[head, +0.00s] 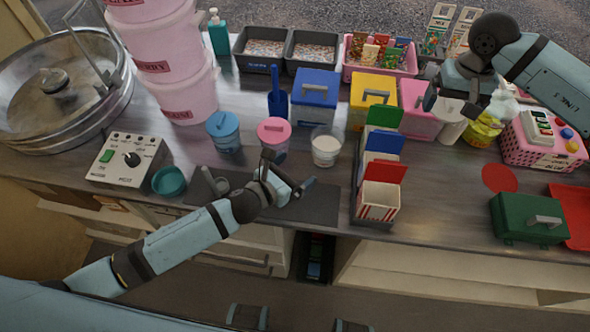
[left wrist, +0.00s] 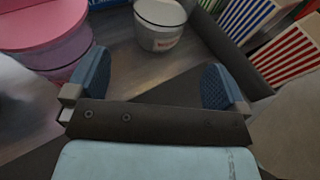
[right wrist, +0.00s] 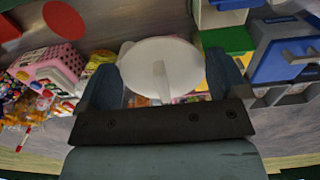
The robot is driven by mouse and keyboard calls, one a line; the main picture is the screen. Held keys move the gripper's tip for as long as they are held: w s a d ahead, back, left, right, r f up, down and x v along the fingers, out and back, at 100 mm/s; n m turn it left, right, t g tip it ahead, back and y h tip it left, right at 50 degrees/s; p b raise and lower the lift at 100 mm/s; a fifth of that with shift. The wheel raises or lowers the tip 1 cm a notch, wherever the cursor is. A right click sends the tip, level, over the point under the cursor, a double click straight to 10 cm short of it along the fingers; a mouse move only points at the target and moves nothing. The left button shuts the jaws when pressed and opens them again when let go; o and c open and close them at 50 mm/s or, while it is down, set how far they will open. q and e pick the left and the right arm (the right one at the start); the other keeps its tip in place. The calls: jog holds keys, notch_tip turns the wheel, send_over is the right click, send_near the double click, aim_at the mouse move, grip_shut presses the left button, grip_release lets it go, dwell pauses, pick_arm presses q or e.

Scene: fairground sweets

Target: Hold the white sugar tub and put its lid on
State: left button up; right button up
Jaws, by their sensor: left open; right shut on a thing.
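The white sugar tub (head: 326,152) stands upright and open on the counter, white contents showing; it also shows in the left wrist view (left wrist: 160,38). My left gripper (head: 288,172) is open and empty, in front and to the left of the tub, apart from it. In the left wrist view the tub lies beyond the gap between the fingers (left wrist: 156,85). My right gripper (head: 450,103) is raised over the right part of the counter. In the right wrist view it is shut on the white lid (right wrist: 160,55), a round disc with an upright grip between the fingers.
A pink-lidded tub (head: 273,136) and a blue tub (head: 223,133) stand left of the sugar tub. A rack of striped boxes (head: 378,202) stands close on its right. Blue (head: 315,98) and yellow (head: 371,93) bins are behind. A dark mat (head: 318,203) lies in front.

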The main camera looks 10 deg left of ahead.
aim_at(316, 155)
pick_arm(q)
jog(key=b+x, duration=0.3)
jog(key=x, duration=0.8)
jog(key=shift+w+d+f, duration=0.1)
jog(key=shift+w, duration=0.15)
pick_arm(e)
notch_tip(316, 155, down, 4)
jog(key=shift+r, duration=0.25)
pick_arm(q)
jog(key=shift+c, duration=0.2)
jog(key=c, duration=0.4)
jog(key=shift+w+d, duration=0.1)
jog(key=shift+c, duration=0.2)
jog(key=shift+r+p, duration=0.55)
jog(key=shift+r, duration=0.2)
pick_arm(e)
jog(key=shift+r, duration=0.75)
pick_arm(q)
jog(key=shift+c, duration=0.5)
pick_arm(e)
jog(key=shift+f, duration=0.1)
jog(key=shift+a, duration=0.15)
